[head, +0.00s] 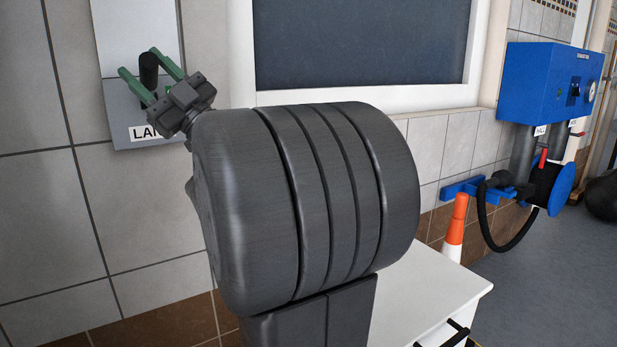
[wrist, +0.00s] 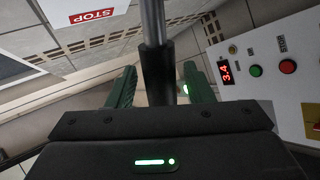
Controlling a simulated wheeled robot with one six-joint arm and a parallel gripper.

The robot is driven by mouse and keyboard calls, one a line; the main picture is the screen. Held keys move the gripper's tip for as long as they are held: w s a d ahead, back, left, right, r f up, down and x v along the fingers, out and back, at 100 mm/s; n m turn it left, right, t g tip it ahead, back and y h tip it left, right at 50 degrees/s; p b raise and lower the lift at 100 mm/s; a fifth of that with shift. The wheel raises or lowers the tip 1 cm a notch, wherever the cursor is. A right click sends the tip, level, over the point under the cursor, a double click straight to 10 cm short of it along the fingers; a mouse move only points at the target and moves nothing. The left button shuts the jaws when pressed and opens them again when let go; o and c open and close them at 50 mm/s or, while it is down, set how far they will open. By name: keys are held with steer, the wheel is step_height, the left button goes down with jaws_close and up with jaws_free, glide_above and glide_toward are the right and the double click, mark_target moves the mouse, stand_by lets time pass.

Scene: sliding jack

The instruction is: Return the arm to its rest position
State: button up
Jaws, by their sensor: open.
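My gripper (head: 140,62) is at the upper left of the head view, in front of a grey wall panel (head: 194,36). Its two green fingers are open and spread. A black grip (head: 148,72) shows between them. In the wrist view, my gripper (wrist: 160,72) has its fingers on either side of a black grip (wrist: 157,72) on a metal rod (wrist: 152,18). A gap shows on the right of the grip; I cannot tell whether the left finger touches it. My dark arm fills the middle of the head view and hides part of the wall.
A white control panel (wrist: 262,48) with a red "3.4" display is at right in the wrist view. The head view shows a white cabinet (head: 420,290), an orange-and-white cone (head: 455,228), and a blue wall box (head: 530,85) with a black hose.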

steer(key=shift+w+a+r+m+t+h+p, duration=0.2)
steer(key=shift+r+m+t+p, duration=0.3)
steer(key=shift+p, duration=0.35)
steer(key=shift+w+d+r+m+t+h+p, duration=0.1)
steer(key=shift+r+m+t+h+p, duration=0.2)
steer(key=shift+m+t+p, duration=0.4)
steer(key=shift+w+a+r+p, duration=0.1)
steer(key=shift+p, duration=0.6)
steer(key=shift+m+t+h, duration=0.3)
